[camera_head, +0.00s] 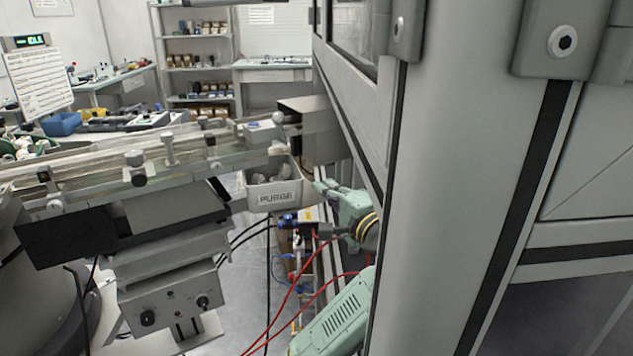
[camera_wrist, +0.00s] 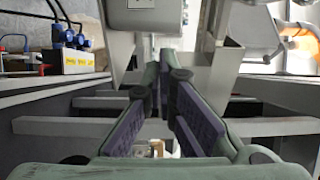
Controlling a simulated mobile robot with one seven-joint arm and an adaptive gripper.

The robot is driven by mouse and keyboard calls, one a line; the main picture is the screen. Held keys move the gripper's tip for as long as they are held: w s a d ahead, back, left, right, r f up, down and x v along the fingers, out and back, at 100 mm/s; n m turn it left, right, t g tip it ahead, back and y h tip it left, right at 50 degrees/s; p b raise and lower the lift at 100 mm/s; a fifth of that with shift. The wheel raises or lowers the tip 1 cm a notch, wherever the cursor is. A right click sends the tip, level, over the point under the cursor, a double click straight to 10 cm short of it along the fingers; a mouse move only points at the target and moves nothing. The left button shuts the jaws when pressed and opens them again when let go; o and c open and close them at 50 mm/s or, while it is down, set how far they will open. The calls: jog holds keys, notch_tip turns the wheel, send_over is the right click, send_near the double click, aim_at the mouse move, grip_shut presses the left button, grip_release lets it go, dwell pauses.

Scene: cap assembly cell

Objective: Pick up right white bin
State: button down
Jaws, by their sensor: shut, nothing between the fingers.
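A light grey-white bin labelled PURGE (camera_head: 275,193) hangs at the right end of the feeder track, with grey parts in it. No second white bin can be made out with certainty. My gripper (camera_head: 322,185), green, is just right of this bin in the head view; whether it touches cannot be told. In the wrist view my gripper's (camera_wrist: 166,72) dark pads converge toward the tips, shut and empty. A pale box (camera_wrist: 146,18) is beyond them at the top; I cannot tell whether it is the bin.
A grey machine frame post (camera_head: 435,180) stands close on the right and partly hides my arm. The feeder track (camera_head: 100,170) runs across the left. Red and black cables hang below the bin. Grey rails (camera_wrist: 60,126) cross below the fingers in the wrist view.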

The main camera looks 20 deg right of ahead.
jog(key=s+d, duration=0.1)
jog(key=s, duration=0.5)
jog(key=c, duration=2.3)
grip_release()
jog(key=shift+s, duration=0.1)
